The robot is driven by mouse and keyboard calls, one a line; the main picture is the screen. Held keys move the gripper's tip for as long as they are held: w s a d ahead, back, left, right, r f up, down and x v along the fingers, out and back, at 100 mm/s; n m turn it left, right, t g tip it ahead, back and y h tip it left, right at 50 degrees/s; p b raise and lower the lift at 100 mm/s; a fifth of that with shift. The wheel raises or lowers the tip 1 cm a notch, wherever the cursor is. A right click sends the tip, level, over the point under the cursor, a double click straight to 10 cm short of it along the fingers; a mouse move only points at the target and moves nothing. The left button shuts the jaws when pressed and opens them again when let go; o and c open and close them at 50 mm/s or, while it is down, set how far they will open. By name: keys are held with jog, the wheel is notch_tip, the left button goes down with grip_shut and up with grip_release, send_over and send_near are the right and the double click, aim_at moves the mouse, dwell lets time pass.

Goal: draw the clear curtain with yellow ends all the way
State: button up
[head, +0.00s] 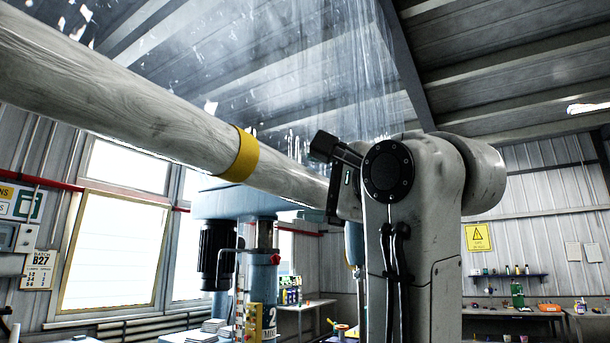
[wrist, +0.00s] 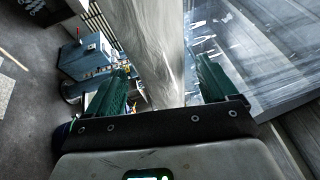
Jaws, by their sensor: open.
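The clear curtain (head: 330,70) shows in the head view as a streaked, see-through sheet high in the picture, below the ceiling. It hangs in front of the roof beams. A streaked clear sheet (wrist: 245,50) also fills the upper right of the wrist view, to the right of the fingers. My gripper (wrist: 162,70) is open, with its green fingers apart. A pale streaked upright piece shows between the fingers; I cannot tell whether it is part of the curtain or whether the fingers touch it. The yellow ends are not clearly visible. I cannot make out my gripper in the head view.
A thick pale tube with a yellow band (head: 240,155) crosses the head view's upper left. A blue machine (head: 238,204) stands behind it. A workbench (head: 505,312) is at the far right. A blue cabinet (wrist: 88,57) and open floor (wrist: 30,100) show in the wrist view.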

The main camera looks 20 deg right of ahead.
jog(key=shift+p+x, duration=0.45)
jog(key=shift+x, duration=1.25)
jog(key=shift+s, duration=0.1)
jog(key=c, duration=1.4)
jog(key=shift+f, duration=0.15)
